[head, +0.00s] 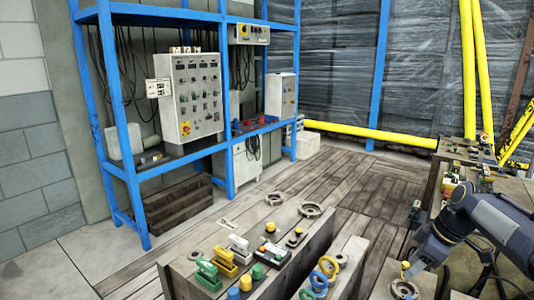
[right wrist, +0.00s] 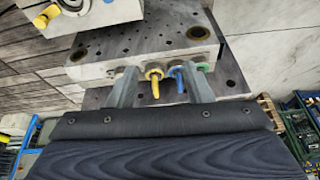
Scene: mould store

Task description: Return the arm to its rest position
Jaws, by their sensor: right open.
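My right arm comes in from the right edge of the head view, bent downward, with its gripper (head: 418,266) low at the right. In the right wrist view the two grey fingers (right wrist: 162,85) stand wide apart with nothing clamped between them. Beyond the fingertips is a grey metal mould block (right wrist: 150,45) with small holes and brass-coloured bushings. A yellow eyebolt (right wrist: 154,82), a blue one (right wrist: 178,76) and a green one (right wrist: 204,68) show at its near edge, partly between the fingers. I cannot tell whether a finger touches the block. My left gripper is out of view.
A bench (head: 185,282) in front bears coloured clamps, knobs and metal rings. Yellow, blue and green rings (head: 328,264) stand beside it. Another bench with parts (head: 450,158) is at the right. A blue rack (head: 133,175) with control cabinets stands behind. Wooden floor (head: 300,183) between is clear.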

